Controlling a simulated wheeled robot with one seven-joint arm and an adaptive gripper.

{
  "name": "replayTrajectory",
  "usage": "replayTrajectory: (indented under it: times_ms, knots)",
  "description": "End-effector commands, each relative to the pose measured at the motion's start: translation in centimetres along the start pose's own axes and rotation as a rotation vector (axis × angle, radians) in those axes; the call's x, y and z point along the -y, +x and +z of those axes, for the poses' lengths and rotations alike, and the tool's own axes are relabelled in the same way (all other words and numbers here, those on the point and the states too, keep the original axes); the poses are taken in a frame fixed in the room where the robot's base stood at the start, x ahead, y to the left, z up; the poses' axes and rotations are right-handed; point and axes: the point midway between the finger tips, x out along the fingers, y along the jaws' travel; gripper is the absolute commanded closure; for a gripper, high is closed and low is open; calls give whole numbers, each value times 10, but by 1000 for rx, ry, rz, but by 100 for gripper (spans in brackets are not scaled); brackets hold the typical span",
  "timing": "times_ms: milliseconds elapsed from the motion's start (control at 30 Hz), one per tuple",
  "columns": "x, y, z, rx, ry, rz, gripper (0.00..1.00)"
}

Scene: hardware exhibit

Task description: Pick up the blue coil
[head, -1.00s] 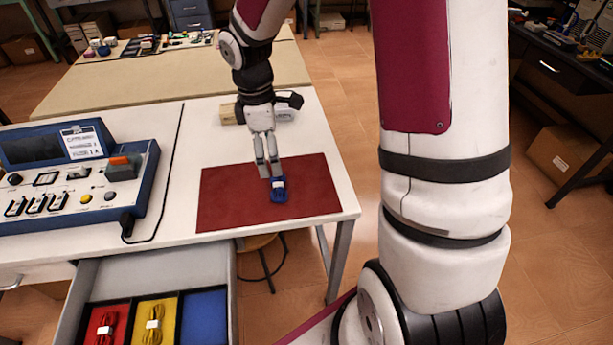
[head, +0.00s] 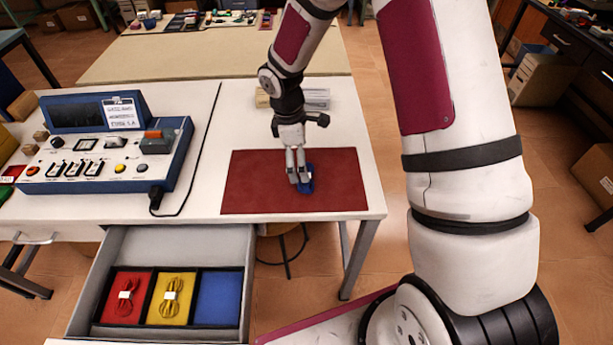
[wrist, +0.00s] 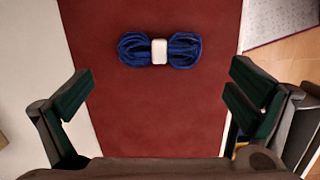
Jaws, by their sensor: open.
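The blue coil (head: 306,180) lies on the red mat (head: 243,183) on the white table. In the wrist view the blue coil (wrist: 186,50) is a bundle of blue cable with a white band around its middle. It lies ahead of the fingers, near the top of that view and between their lines. My gripper (head: 298,181) hangs over the mat at the coil's left side and hides part of it in the head view. In the wrist view my gripper (wrist: 160,95) is open, with its fingers wide apart and nothing between them.
An open drawer (head: 185,243) below the table holds a red coil (head: 127,297), a yellow coil (head: 172,297) and an empty blue compartment (head: 219,298). A blue control console (head: 115,165) stands left of the mat. Small blocks (head: 316,98) lie behind the mat.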

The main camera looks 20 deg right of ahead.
Motion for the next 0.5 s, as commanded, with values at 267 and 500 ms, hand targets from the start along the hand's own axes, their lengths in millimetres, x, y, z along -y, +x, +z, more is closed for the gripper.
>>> replayTrajectory:
  times_ms: [267,500]
  knots:
    - [1,32,4,2,-1,-4,0]
    - [-1,53,4,0,-1,0,0]
